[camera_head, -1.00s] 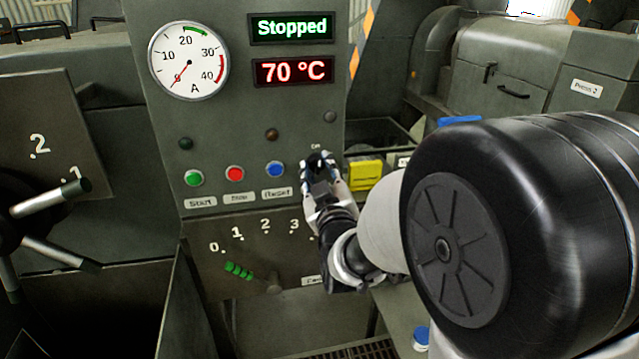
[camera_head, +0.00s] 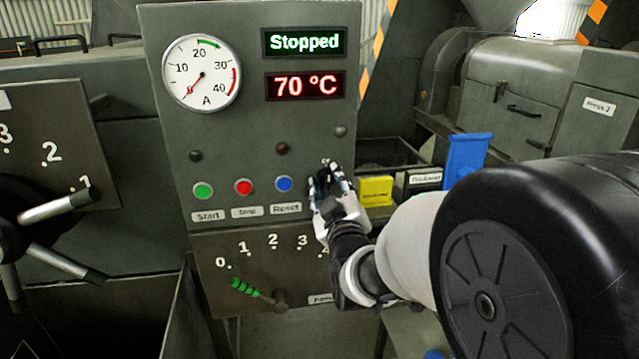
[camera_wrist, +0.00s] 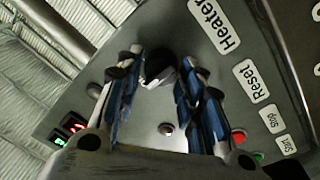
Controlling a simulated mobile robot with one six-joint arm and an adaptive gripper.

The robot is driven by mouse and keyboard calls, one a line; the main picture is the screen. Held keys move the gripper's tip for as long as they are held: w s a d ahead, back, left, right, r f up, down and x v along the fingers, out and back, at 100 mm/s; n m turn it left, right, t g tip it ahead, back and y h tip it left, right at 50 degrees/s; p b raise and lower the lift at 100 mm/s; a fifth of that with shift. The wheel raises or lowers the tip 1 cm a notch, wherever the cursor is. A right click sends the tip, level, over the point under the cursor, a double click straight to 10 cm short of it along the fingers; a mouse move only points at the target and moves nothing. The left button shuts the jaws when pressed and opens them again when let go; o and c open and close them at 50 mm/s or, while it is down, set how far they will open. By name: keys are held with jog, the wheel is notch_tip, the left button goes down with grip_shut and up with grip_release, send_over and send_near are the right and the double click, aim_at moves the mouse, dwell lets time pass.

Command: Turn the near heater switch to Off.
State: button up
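The heater switch is a dark knob (camera_wrist: 160,68) on the grey control panel (camera_head: 230,135), by the "Heater" label (camera_wrist: 214,24) in the wrist view. My gripper (camera_wrist: 160,62) has its two fingers on either side of the knob, with narrow gaps seeming to show beside it; firm contact cannot be made out. In the head view my gripper (camera_head: 328,178) is at the panel's right edge, right of the blue Reset button (camera_head: 284,183), and covers the switch. A small, partly covered label shows just above the fingers. The knob's setting cannot be read.
The green Start (camera_head: 203,191) and red Stop (camera_head: 243,187) buttons are left of Reset. A lever with a green grip (camera_head: 250,290) is below. Displays read "Stopped" (camera_head: 304,42) and "70 °C" (camera_head: 305,86). Yellow (camera_head: 376,191) and blue (camera_head: 468,155) objects stand right of the panel.

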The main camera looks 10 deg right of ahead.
jog(key=shift+o, duration=1.4)
jog(key=shift+f, duration=0.1)
jog(key=shift+s, duration=0.1)
jog(key=s, duration=0.7)
jog(key=shift+s+a+f, duration=0.15)
jog(key=shift+s+f, duration=0.05)
